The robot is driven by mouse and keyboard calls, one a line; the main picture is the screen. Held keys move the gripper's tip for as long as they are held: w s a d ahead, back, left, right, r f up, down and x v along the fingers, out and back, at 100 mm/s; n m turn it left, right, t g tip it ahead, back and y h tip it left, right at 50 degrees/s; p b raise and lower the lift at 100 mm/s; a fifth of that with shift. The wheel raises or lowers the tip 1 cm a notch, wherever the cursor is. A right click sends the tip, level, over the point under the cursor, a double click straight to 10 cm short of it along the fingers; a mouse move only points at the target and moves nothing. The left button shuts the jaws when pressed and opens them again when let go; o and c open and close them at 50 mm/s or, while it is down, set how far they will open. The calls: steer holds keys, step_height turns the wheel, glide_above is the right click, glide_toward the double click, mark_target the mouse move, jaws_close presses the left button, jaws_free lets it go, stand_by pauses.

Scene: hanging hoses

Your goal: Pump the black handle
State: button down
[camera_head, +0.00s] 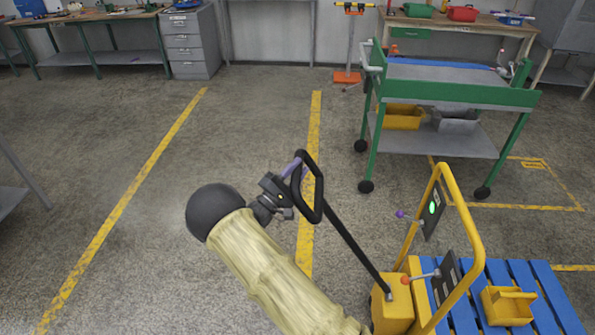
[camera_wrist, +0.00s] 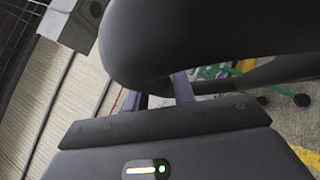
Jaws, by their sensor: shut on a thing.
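The black handle (camera_head: 319,190) is a closed loop at the top of a long black bar. The bar leans up and left from a yellow pump housing (camera_head: 394,303) on a pallet truck. My gripper (camera_head: 297,168) is at the left side of the loop, with its purple fingers shut on it. In the wrist view the handle (camera_wrist: 205,40) fills the top of the picture, just beyond the palm. The purple fingers (camera_wrist: 158,93) show partly beneath it, and their tips are hidden by the handle.
A yellow frame (camera_head: 470,225) with a control panel stands at the right, beside a blue slatted deck (camera_head: 545,275) carrying a yellow bin (camera_head: 508,308). A green cart (camera_head: 450,95) stands behind. Grey floor with yellow lines is clear to the left.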

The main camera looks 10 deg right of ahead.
steer(key=c, duration=1.2)
jaws_free()
steer(key=shift+o, duration=0.2)
steer(key=shift+s+a+f, duration=0.3)
steer(key=shift+a, duration=0.1)
steer(key=b+v, duration=0.3)
steer(key=v, duration=1.3)
